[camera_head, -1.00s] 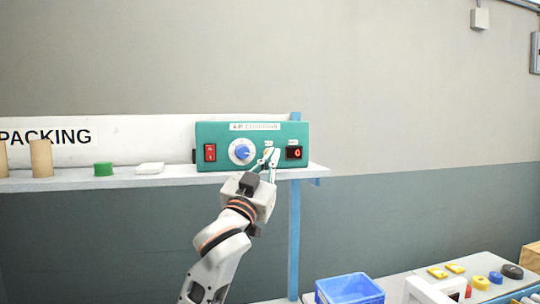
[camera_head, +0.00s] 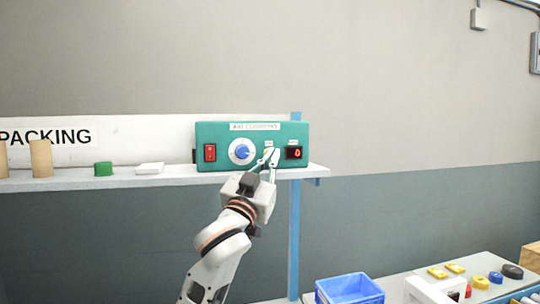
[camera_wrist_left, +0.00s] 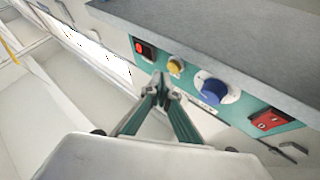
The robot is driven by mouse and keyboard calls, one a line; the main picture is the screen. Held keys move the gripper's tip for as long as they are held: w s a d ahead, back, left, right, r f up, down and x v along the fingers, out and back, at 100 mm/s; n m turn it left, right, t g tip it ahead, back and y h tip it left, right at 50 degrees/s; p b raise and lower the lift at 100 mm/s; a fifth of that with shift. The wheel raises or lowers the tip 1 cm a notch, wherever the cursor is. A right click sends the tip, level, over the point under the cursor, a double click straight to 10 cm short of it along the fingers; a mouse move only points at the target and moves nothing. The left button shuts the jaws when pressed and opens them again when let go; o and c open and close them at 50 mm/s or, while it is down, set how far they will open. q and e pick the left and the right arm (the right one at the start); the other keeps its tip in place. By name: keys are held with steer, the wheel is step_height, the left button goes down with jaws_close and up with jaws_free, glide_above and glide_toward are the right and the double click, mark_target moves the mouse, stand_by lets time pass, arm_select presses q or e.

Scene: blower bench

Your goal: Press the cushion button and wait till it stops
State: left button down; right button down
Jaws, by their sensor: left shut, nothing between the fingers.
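The teal air cushion box (camera_head: 222,134) stands on the shelf. Its front has a red switch (camera_head: 210,153), a blue knob (camera_head: 242,151) on a white dial, and a dark display (camera_head: 294,153) with a red digit that looks like 0. My left gripper (camera_head: 271,153) is in front of the box, between knob and display, and hides most of the button there. In the left wrist view, the yellow button (camera_wrist_left: 176,65) shows just beside the shut, empty fingertips (camera_wrist_left: 160,80). I cannot tell whether they touch the box. My right gripper is in neither view.
The shelf (camera_head: 75,183) also holds brown cylinders (camera_head: 41,158), a green cap (camera_head: 103,169) and a white pad (camera_head: 150,168). Below right are a blue bin (camera_head: 348,288) and a table with small yellow, blue and black parts. A blue post (camera_head: 295,235) stands under the shelf.

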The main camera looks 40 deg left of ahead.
arm_select(q)
steer(key=shift+a, duration=0.1)
steer(key=shift+w+a, duration=0.2)
steer(key=shift+w, duration=0.05)
steer(key=shift+w+a+p, duration=0.25)
steer(key=shift+a+p, duration=0.05)
steer(key=shift+p, duration=0.15)
stand_by(0.7)
steer(key=shift+d, duration=0.1)
steer(key=shift+s+d+p, duration=0.4)
steer(key=shift+s+d, duration=0.1)
stand_by(0.3)
steer(key=shift+s+d+p, duration=0.85)
steer(key=shift+s+d, duration=0.8)
steer(key=shift+d, duration=0.25)
